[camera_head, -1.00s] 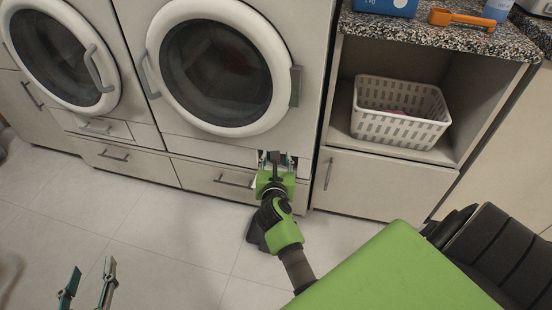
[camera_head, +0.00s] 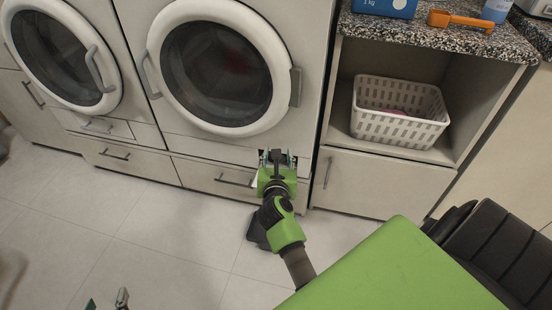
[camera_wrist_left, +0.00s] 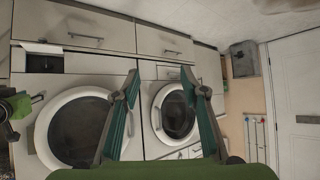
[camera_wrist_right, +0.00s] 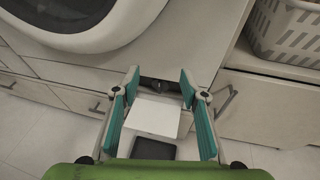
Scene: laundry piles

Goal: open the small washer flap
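The small washer flap (camera_wrist_right: 152,116) is a pale panel low at the right corner of the right-hand washer (camera_head: 262,36). In the right wrist view it is folded out and down, and a dark recess with a round knob (camera_wrist_right: 160,86) shows behind it. The flap also shows folded out in the left wrist view (camera_wrist_left: 42,47). My right gripper (camera_head: 277,156) is open in front of the recess, its fingers on both sides of the flap, apparently not gripping it. My left gripper (camera_wrist_left: 168,78) is open and empty, at the bottom left edge of the head view (camera_head: 106,300).
Another washer (camera_head: 60,60) stands at the left. Drawers (camera_head: 222,180) run below the washers. A cabinet (camera_head: 375,185) with a shelf holding a white basket (camera_head: 400,130) stands right of my right gripper. Floor (camera_head: 160,235) in front is clear.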

